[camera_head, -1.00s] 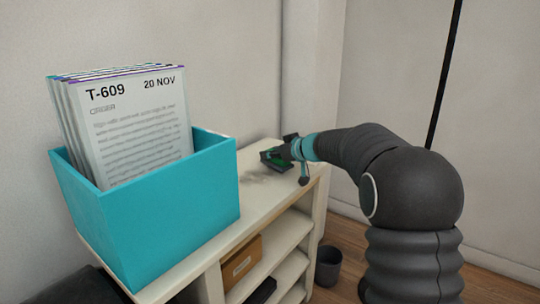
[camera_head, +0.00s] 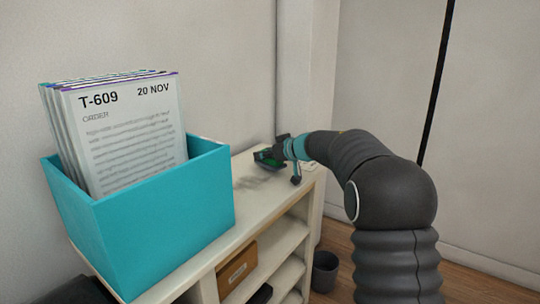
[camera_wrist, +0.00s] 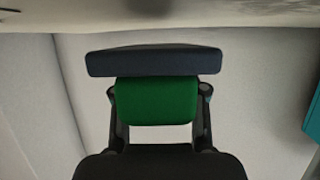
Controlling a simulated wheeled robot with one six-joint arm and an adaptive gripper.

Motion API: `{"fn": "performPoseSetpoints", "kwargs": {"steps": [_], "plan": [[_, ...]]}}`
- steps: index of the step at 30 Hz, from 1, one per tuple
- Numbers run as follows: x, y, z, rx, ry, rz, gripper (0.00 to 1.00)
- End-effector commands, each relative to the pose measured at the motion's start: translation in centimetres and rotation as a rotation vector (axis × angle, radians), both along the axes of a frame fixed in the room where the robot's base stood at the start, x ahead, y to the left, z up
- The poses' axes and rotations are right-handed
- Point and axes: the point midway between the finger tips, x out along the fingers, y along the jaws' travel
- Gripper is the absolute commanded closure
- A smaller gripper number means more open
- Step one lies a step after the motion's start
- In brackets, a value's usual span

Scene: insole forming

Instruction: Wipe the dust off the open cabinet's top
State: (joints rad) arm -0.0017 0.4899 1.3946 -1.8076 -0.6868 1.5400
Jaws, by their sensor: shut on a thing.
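The open cabinet (camera_head: 216,256) is cream-coloured with open shelves and stands along the wall. A greyish dust patch (camera_head: 250,182) shows on its top, close to my gripper. My gripper (camera_head: 268,157) is over the far part of the top. It is shut on a duster with a green grip (camera_wrist: 156,101) and a dark flat pad (camera_wrist: 155,60). In the wrist view the pad lies across between the fingers and the cabinet top (camera_wrist: 60,18). I cannot tell whether the pad touches the top.
A teal box (camera_head: 165,225) of upright papers (camera_head: 130,130) takes up the near part of the cabinet top. A brown box (camera_head: 237,268) sits on a shelf below. A grey bin (camera_head: 325,272) stands on the floor beside the cabinet. The wall is close behind.

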Motion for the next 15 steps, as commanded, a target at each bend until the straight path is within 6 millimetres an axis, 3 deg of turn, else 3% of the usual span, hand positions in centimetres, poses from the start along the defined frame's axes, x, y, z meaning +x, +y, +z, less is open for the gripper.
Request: {"fn": "performPoseSetpoints", "kwargs": {"steps": [15], "plan": [[-2.9,2.2,-0.5,0.003,0.013,0.002,1.00]]}}
